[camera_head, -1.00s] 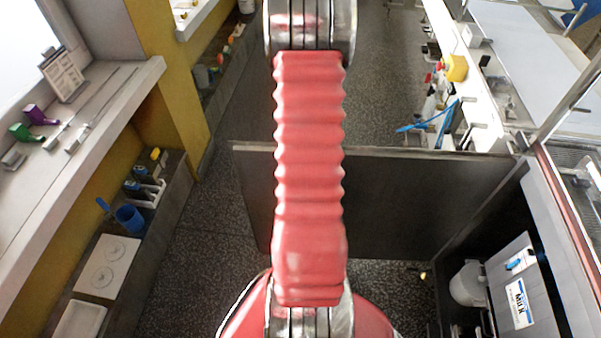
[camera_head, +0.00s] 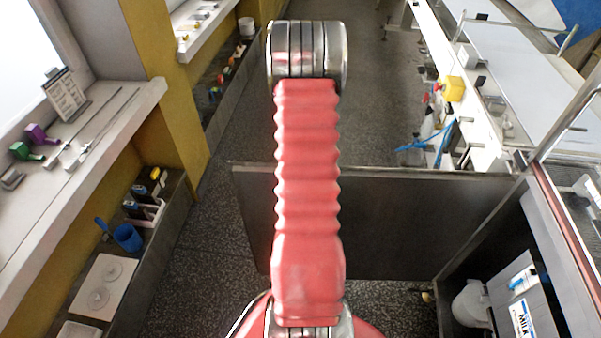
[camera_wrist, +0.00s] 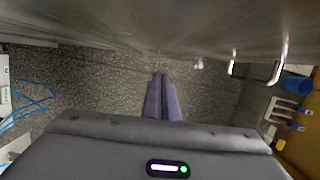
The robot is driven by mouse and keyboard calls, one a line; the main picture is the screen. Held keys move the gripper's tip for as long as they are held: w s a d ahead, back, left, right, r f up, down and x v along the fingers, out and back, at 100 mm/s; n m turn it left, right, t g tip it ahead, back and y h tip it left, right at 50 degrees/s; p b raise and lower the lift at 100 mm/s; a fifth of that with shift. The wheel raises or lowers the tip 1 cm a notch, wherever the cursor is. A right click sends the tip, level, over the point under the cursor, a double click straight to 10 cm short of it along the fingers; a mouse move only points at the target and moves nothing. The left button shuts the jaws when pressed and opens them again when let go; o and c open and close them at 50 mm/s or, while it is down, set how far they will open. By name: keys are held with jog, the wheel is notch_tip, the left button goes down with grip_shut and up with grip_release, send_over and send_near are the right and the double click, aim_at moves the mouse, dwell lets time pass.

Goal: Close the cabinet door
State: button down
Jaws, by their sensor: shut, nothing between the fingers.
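The cabinet door (camera_head: 400,220) is a flat dark grey panel. In the head view it stands open across the aisle, its right end at the open cabinet (camera_head: 540,262) and its free end at left. My red arm passes in front of its middle. In the wrist view a grey panel, which looks like the door (camera_wrist: 130,22), fills the top, with a metal bar handle (camera_wrist: 275,72) at right. My gripper (camera_wrist: 158,78) has its two purple-grey fingers together, pointing towards the panel's lower edge, and holds nothing. Contact with the door cannot be told. The head view does not show the gripper.
The cabinet holds a milk carton (camera_head: 523,318) and a white rounded container (camera_head: 470,303). Speckled floor (camera_head: 205,250) is clear between the shelf and the door.

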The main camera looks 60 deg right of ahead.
jog(key=shift+s+a+f, duration=0.1)
jog(key=shift+s+a, duration=0.2)
jog(key=shift+a, duration=0.3)
jog(key=shift+s+a, duration=0.35)
jog(key=shift+a, duration=0.25)
jog(key=shift+s+a+f, duration=0.1)
jog(key=shift+s+a, duration=0.2)
jog(key=shift+a, duration=0.3)
